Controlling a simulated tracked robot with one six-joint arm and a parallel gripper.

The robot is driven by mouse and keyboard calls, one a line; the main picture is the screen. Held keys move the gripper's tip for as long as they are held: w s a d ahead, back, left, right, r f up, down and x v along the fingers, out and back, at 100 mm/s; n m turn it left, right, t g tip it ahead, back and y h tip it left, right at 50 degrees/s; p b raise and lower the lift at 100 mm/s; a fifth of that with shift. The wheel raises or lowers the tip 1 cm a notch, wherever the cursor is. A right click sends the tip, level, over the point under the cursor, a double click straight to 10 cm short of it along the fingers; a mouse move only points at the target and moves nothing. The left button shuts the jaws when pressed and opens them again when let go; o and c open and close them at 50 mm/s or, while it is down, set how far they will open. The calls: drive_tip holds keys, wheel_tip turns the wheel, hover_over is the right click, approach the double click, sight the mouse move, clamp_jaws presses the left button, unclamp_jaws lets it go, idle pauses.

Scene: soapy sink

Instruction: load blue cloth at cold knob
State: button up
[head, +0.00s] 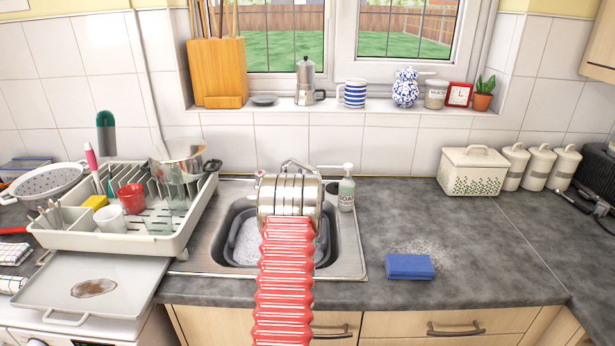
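A blue folded cloth or sponge-like block (410,266) lies on the grey worktop to the right of the sink, beside a patch of pale suds. The tap (299,166) stands at the back of the sink, mostly hidden behind my arm. I cannot make out a cold knob. My arm, with a red ribbed sleeve and a silver banded part, reaches up from the bottom over the sink. My gripper does not show; it is hidden beyond the arm or out of frame.
The sink (350,268) holds a grey basin with something pale inside. A soap bottle (346,192) stands at its back right corner. A full white dish rack (75,239) is on the left. A lidded white box (474,171) stands back right. The right worktop is mostly clear.

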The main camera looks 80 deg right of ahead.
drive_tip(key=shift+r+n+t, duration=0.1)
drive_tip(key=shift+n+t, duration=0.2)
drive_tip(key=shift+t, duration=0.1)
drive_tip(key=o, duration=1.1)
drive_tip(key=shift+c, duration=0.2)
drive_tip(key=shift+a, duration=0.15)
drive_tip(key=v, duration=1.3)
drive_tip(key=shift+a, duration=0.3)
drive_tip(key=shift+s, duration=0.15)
